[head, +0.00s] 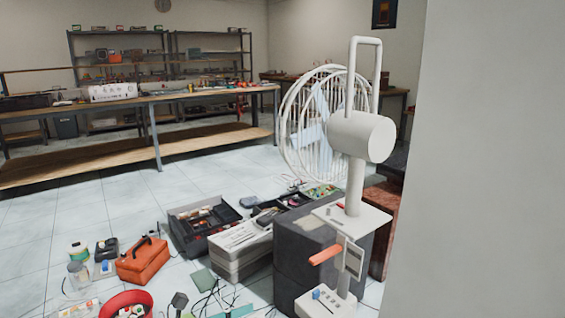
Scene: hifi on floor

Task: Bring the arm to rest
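I see no arm clearly. A small dark grey shape (179,300) on a short stem rises from the bottom edge, and I cannot tell whether it is a tip of my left gripper or a loose thing on the floor. Whether that gripper is open or shut does not show. My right gripper is not in view. No record player or tonearm can be made out. A white standing fan (361,135) with a wire cage (300,125) stands upright at the centre right, with its control base (325,303) at the bottom.
Dark grey boxes (298,262) stand behind the fan's lower part. An open black toolbox (200,228), an orange case (142,261), a red bowl (127,303) and loose cables clutter the floor. A workbench (155,98) is farther back. A pale wall (475,160) fills the right. Tiles at left are clear.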

